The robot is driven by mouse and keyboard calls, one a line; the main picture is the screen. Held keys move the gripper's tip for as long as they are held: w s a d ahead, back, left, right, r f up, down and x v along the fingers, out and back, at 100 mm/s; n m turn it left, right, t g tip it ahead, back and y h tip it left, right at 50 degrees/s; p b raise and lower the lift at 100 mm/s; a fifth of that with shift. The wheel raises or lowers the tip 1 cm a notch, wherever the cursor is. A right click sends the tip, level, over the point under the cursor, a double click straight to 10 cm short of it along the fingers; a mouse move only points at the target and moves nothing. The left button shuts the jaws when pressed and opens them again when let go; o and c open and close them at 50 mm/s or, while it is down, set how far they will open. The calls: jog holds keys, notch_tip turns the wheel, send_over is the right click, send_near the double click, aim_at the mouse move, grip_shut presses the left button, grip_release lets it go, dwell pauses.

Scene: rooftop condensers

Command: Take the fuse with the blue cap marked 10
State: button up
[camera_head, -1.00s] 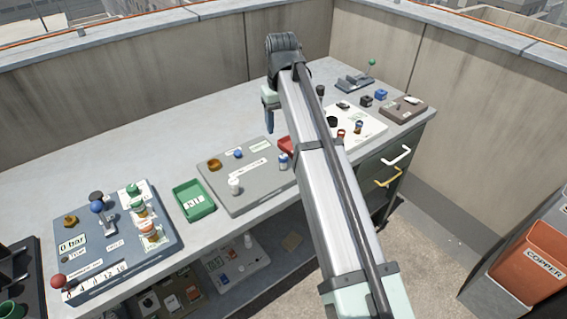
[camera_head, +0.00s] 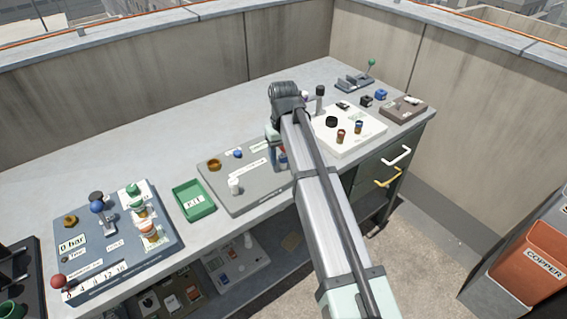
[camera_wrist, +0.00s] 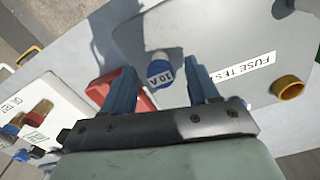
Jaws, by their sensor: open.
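In the wrist view the fuse with the blue cap marked 10 A (camera_wrist: 158,72) is on the grey fuse test board (camera_wrist: 228,40), near the board's edge. My gripper (camera_wrist: 163,82) is open, with one finger to each side of the fuse in the picture. I cannot tell how far above the fuse the fingertips are, and no contact shows. In the head view my gripper (camera_head: 277,163) is over the right end of the board (camera_head: 215,185). My arm hides most of the fuse there.
A red tray (camera_wrist: 140,103) lies close beside the left finger in the wrist view. A white board (camera_head: 350,143) with several small parts stands to the right. A brass-coloured ring (camera_head: 214,165) and a white-capped piece (camera_head: 234,186) are on the grey board. A green tray (camera_head: 193,212) lies left.

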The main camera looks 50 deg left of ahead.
jog(key=shift+f, duration=0.4)
jog(key=shift+c, duration=0.2)
grip_shut()
